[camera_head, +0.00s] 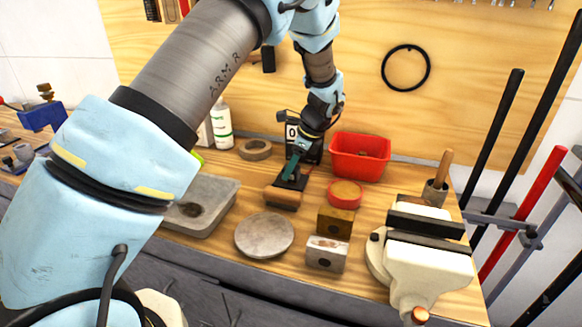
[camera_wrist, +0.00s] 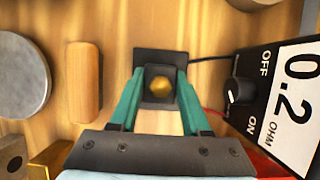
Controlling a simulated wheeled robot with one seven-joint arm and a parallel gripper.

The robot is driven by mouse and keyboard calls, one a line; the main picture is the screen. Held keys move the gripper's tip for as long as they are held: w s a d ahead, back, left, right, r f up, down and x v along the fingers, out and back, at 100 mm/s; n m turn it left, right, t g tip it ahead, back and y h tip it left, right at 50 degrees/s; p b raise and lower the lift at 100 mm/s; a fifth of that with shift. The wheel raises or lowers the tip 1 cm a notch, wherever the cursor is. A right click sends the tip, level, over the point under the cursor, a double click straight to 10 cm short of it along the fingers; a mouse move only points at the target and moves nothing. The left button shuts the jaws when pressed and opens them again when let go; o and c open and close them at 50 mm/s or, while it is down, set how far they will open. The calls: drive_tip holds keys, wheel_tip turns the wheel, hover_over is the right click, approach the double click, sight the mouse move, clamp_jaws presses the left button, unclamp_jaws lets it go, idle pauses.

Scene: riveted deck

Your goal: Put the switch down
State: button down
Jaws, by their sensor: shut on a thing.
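The switch (camera_wrist: 160,56) looks like a dark block with a brass-coloured top on a black square plate. In the wrist view it sits between the two green fingers of my gripper (camera_wrist: 160,82), which is shut on it. In the head view my gripper (camera_head: 291,170) points down over the middle of the bench, with the dark switch (camera_head: 292,182) at its tips. The switch is close to the bench top; whether it touches is not clear. A wooden block (camera_wrist: 86,82) lies just beside it and also shows in the head view (camera_head: 283,197).
A black meter reading 0.2 ohm (camera_wrist: 285,95) stands close by on the wrist view's right. A red bin (camera_head: 360,157), red round tin (camera_head: 345,193), grey disc (camera_head: 264,235), metal block (camera_head: 327,253), grey tray (camera_head: 205,222) and vise (camera_head: 428,265) crowd the wooden bench.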

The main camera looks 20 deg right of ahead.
drive_tip(key=shift+f, duration=0.2)
drive_tip(key=shift+c, duration=1.8)
unclamp_jaws()
drive_tip(key=shift+r, duration=0.1)
